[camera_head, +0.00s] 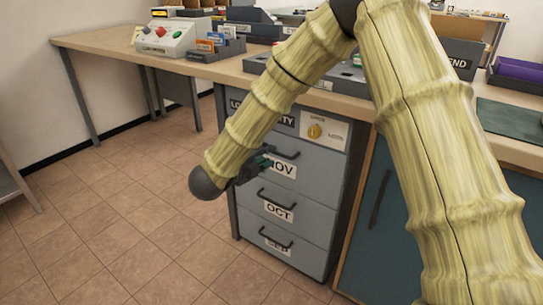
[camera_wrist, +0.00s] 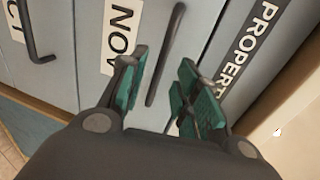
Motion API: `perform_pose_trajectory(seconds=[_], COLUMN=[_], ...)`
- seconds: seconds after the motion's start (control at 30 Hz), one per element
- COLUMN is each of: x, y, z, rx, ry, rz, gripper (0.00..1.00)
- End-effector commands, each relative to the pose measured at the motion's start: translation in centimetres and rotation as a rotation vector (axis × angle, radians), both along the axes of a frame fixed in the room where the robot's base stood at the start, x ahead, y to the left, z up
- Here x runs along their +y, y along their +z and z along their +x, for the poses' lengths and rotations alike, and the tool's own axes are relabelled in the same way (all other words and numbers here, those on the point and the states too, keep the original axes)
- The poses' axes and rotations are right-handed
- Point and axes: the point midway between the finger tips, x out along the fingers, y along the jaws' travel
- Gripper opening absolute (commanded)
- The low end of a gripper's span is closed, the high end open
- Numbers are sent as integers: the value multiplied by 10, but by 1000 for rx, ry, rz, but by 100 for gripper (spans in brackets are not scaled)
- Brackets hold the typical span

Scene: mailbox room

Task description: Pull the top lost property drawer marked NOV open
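The grey NOV drawer (camera_head: 322,172) is the top labelled drawer in the cabinet under the counter, and its front looks flush with the drawers below. Its white NOV label (camera_wrist: 121,36) and dark bar handle (camera_wrist: 166,52) show in the wrist view. The handle also shows in the head view (camera_head: 288,155), partly hidden by my gripper. My gripper (camera_head: 260,165) is at the handle's left part. In the wrist view my gripper (camera_wrist: 160,85) is open, its green-padded fingers on either side of the handle's line. I cannot tell whether either finger touches it.
The OCT drawer (camera_head: 310,216) and SEP drawer (camera_head: 305,254) sit below, with similar handles. A blue cupboard door (camera_head: 380,230) stands to the right. The tiled floor (camera_head: 120,230) at left is clear.

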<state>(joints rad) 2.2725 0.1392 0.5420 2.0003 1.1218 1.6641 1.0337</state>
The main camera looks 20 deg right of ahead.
Motion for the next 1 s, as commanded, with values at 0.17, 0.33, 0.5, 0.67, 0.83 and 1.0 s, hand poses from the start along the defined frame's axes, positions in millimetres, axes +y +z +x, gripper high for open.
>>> perform_pose_trajectory(seconds=[0.17, 0.33, 0.5, 0.67, 0.83, 1.0], x=[-20, -31, -35, -35, -35, -35], y=[-7, -9, -9, -9, -9, -9], z=[15, 24, 27, 27, 27, 27], rx=[-1, 0, 0, 1, 1, 1], ry=[-1, 0, 1, 1, 1, 1], rz=[1, 0, 0, 0, 0, 0], gripper=[32, 32, 32, 32, 14, 0])
